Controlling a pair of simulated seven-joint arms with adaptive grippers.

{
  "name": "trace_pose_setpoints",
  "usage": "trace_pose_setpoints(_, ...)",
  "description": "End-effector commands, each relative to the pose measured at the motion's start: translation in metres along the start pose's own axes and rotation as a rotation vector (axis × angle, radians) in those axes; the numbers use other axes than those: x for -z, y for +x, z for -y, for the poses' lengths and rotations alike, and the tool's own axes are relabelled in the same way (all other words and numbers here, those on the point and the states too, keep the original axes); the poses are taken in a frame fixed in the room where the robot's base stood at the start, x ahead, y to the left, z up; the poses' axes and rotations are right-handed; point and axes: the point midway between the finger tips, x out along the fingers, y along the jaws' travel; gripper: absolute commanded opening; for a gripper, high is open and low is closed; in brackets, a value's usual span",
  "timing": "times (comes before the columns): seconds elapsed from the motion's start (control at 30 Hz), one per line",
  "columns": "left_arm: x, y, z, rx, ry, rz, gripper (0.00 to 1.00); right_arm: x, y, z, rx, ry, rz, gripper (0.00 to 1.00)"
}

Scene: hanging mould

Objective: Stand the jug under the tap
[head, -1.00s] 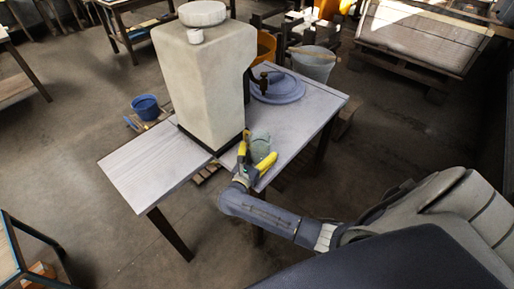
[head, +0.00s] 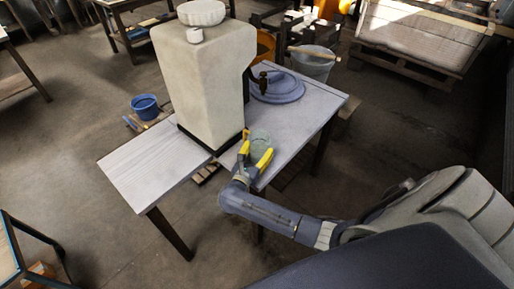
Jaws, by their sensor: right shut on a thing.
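A pale green, see-through jug (head: 260,139) is at the near right part of the table, in front of the big cream container. My right gripper (head: 257,152) has its yellow fingers on either side of the jug and is shut on it. Whether the jug's base touches the table is hard to tell. The dark tap (head: 260,78) sticks out from the right side of the container (head: 205,85), farther back than the jug, above a round blue-grey lid-like disc (head: 277,88). My left gripper is not in view.
The pale table (head: 150,168) is bare at its left end and along its right part (head: 308,112). A blue bucket (head: 145,104) stands on the left beyond the table.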

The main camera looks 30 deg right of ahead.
Motion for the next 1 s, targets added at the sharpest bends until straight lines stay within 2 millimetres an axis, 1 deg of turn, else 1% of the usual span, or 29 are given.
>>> trace_pose_setpoints(0.17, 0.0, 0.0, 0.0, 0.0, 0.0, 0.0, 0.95, -0.002, 0.0, 0.0, 0.0, 0.001, 0.0, 0.29)
trace_pose_setpoints(0.27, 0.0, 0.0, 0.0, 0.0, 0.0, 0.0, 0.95, -0.007, 0.0, -0.001, -0.001, 0.001, 0.0, 0.29)
trace_pose_setpoints(0.37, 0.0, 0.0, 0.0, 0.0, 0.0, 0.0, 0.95, -0.016, 0.0, -0.001, -0.001, 0.003, 0.0, 0.29)
trace_pose_setpoints(0.43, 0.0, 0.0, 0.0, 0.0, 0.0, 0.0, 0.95, -0.026, 0.0, 0.0, 0.0, 0.004, 0.0, 0.29)
trace_pose_setpoints(0.57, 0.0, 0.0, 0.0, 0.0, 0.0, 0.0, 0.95, -0.053, -0.001, 0.0, 0.0, 0.008, 0.0, 0.29)
trace_pose_setpoints(0.8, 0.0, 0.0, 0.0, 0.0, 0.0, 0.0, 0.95, -0.113, -0.001, 0.0, 0.0, 0.007, 0.0, 0.29)
trace_pose_setpoints(1.0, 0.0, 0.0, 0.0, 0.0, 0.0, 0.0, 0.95, -0.154, 0.0, 0.0, 0.0, 0.005, 0.001, 0.29)
